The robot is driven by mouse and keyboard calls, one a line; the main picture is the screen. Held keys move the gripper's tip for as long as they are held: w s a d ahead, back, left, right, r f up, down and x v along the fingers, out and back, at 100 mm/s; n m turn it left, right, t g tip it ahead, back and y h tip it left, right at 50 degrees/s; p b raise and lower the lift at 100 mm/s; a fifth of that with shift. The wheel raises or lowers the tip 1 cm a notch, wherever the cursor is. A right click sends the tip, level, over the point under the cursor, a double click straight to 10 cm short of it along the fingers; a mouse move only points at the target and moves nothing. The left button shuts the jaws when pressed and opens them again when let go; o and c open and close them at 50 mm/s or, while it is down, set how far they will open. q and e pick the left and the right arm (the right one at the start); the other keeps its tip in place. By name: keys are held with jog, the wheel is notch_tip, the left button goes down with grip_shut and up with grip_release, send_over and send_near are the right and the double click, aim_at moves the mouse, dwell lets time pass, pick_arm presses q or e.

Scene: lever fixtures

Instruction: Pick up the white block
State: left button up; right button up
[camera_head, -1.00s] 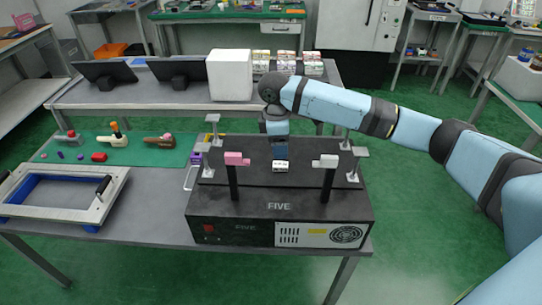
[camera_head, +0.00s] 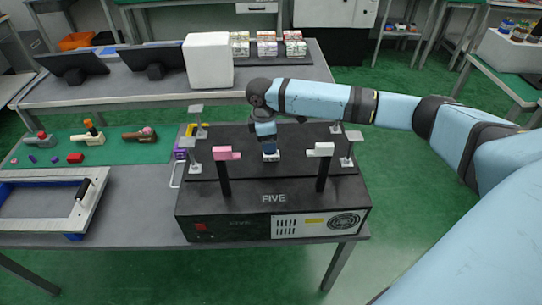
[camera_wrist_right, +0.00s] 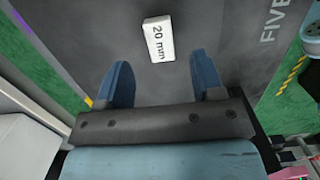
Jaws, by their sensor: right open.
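The white block (camera_wrist_right: 159,38), marked "20 mm", lies on the dark top of the box fixture in the right wrist view. In the head view a small part of the white block (camera_head: 271,158) shows just under my right gripper (camera_head: 269,150). My right gripper (camera_wrist_right: 163,72) is open and empty, its two blue fingers apart. The block is beyond the fingertips, roughly in line with the gap between them. My left gripper is not in view.
The black box fixture (camera_head: 240,200) carries a pink lever (camera_head: 226,153) left of my gripper and a white lever (camera_head: 320,149) right of it, on dark posts. Metal stands rise near its sides. A white-framed tray (camera_head: 40,220) stands on the left.

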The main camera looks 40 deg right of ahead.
jog(key=f, duration=0.5)
jog(key=shift+s+d, duration=0.1)
jog(key=shift+d, duration=0.15)
jog(key=shift+r, duration=0.1)
jog(key=c, duration=1)
